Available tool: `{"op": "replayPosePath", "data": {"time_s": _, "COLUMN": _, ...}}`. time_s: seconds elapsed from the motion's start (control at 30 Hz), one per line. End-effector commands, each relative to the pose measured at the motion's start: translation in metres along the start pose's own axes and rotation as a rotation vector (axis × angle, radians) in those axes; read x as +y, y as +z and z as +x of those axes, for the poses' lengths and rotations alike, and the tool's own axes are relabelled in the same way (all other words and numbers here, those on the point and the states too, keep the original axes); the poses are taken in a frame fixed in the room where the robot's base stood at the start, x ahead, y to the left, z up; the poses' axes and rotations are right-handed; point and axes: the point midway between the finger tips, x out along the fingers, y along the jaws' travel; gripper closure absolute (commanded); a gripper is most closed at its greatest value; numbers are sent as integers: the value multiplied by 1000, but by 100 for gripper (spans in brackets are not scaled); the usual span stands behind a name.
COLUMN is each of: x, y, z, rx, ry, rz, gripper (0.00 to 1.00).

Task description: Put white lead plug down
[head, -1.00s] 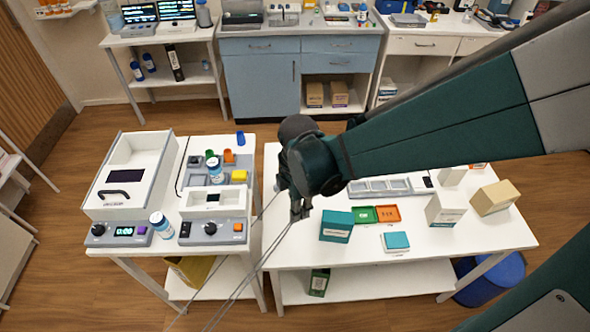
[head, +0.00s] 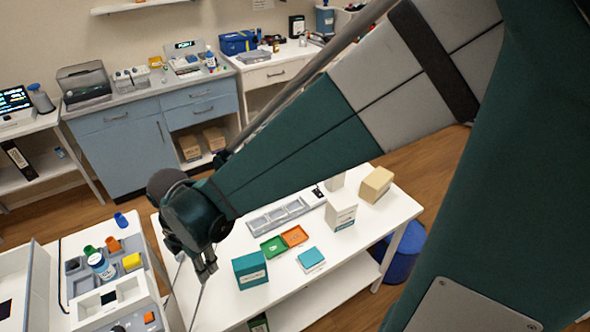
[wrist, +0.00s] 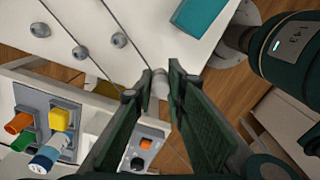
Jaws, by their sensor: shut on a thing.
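My gripper (head: 206,270) hangs over the left part of the white table (head: 300,306), left of a teal box (head: 250,270). In the wrist view its fingertips are closed around a small pale, rounded piece (wrist: 160,84), which looks like the white lead plug; the fingers partly hide it. Thin lead lines run down from my gripper in the head view. In the wrist view several round grey pieces (wrist: 119,40) sit along thin dark lines over a white surface. Whether the held plug touches anything is not clear.
Green (head: 273,247) and orange (head: 295,236) trays, a grey compartment tray (head: 280,216), a teal-topped box (head: 311,259) and a white carton (head: 341,212) stand on the table. A device bench with a white-capped bottle (head: 101,266) and a yellow block (head: 132,262) is at left.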

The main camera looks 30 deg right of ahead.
Motion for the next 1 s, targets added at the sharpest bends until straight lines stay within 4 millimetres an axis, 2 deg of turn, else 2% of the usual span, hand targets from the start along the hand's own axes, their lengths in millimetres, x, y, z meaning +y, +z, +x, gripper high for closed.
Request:
{"op": "replayPosePath", "data": {"time_s": 0.5, "x": -1, "y": 0, "z": -96, "rx": 0, "ry": 0, "rz": 0, "gripper": 96}}
{"op": "replayPosePath", "data": {"time_s": 0.7, "x": -1, "y": 0, "z": -124, "rx": 0, "ry": 0, "rz": 0, "gripper": 96}}
{"op": "replayPosePath", "data": {"time_s": 0.93, "x": -1, "y": 0, "z": -148, "rx": 0, "ry": 0, "rz": 0, "gripper": 96}}
{"op": "replayPosePath", "data": {"time_s": 1.0, "x": 1, "y": 6, "z": -149, "rx": 0, "ry": 0, "rz": 12, "gripper": 96}}
